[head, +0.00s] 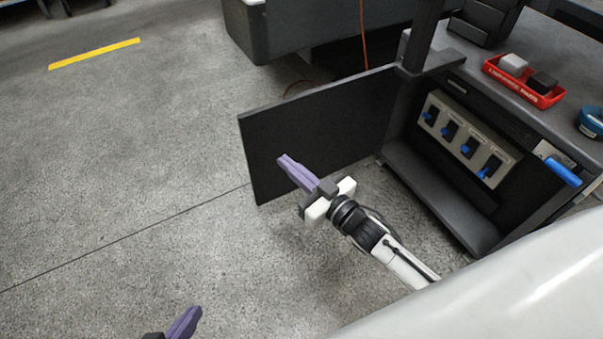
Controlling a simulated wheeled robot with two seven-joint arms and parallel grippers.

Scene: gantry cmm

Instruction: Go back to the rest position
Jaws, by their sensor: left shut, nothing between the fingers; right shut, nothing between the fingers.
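My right gripper (284,162) has purple fingers pressed together and nothing between them. Its white and black arm reaches in from the lower right. The gripper appears in front of the dark open cabinet door (340,125); I cannot tell whether it touches the door. My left gripper (194,314) shows only its purple fingertips at the bottom edge, over the grey floor. It is shut and empty, and the rest of that arm is out of view.
The open cabinet (420,190) holds a panel (465,140) with several blue-handled switches. A red tray (541,101) with a white block (513,64) and a black block (542,82) sits on top. A blue handle (562,171) sticks out at right. The floor at left is clear.

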